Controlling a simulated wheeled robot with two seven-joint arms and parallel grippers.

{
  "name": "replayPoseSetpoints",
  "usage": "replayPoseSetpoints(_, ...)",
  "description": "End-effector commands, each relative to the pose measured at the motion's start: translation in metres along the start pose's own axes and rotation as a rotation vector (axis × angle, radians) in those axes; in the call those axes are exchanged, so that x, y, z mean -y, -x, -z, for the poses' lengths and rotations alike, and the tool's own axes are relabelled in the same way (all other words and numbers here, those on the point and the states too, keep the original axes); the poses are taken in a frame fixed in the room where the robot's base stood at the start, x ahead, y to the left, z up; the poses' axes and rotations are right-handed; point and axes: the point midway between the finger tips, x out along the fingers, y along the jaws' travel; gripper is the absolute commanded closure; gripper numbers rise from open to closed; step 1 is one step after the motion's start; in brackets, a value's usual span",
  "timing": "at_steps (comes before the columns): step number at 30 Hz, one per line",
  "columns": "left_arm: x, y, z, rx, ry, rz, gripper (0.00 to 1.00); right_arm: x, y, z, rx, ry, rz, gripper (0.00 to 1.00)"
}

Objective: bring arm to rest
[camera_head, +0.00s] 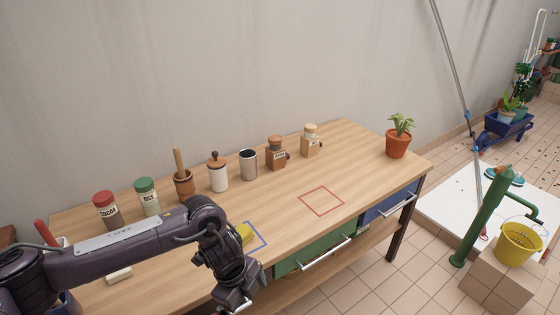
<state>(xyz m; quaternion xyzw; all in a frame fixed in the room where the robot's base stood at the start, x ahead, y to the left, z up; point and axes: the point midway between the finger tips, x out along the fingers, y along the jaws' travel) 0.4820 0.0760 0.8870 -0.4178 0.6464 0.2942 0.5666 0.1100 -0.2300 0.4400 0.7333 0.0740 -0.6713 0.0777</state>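My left arm comes in from the left over the wooden table (275,205). Its gripper (238,298) hangs at the table's front edge, near the bottom of the head view, pointing down. Its fingers are dark and partly cut by the frame, so I cannot tell whether they are open or shut. A small yellow object (244,232) shows beside the wrist, within the blue square outline (262,237), and is partly hidden by my arm. My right gripper is not in view.
A red square outline (322,201) on the table is empty. Several jars, a mortar (184,185), a metal cup (248,164) and two grinders line the back. A potted plant (398,140) stands at right. A green drawer (315,253) and a blue drawer (390,202) face front.

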Motion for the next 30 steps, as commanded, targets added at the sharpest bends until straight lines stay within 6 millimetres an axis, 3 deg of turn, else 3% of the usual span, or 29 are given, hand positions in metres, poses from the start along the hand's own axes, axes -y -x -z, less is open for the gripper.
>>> replayPoseSetpoints(4, 0.018, -0.023, 0.022, -0.111, 0.070, 0.059, 0.00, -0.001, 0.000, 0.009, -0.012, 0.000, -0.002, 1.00)
replayPoseSetpoints(11, 0.054, -0.070, 0.048, -0.318, 0.281, 0.191, 0.00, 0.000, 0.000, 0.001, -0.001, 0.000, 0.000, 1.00)
replayPoseSetpoints(14, 0.066, -0.106, 0.045, -0.416, 0.465, 0.267, 0.00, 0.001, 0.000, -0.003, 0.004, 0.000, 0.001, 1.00)
replayPoseSetpoints(17, 0.061, -0.153, 0.026, -0.472, 0.698, 0.336, 0.00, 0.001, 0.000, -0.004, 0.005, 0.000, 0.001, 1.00)
replayPoseSetpoints(20, 0.027, -0.211, -0.003, -0.468, 0.947, 0.379, 0.00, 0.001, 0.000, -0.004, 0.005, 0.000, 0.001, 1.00)
replayPoseSetpoints(23, -0.023, -0.261, -0.029, -0.418, 1.152, 0.395, 0.00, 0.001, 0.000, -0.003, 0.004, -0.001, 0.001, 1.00)
replayPoseSetpoints(27, -0.110, -0.320, -0.051, -0.310, 1.380, 0.381, 0.00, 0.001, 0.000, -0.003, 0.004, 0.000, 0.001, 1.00)
replayPoseSetpoints(30, -0.180, -0.353, -0.058, -0.217, 1.515, 0.355, 0.00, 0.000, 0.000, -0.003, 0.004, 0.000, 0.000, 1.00)
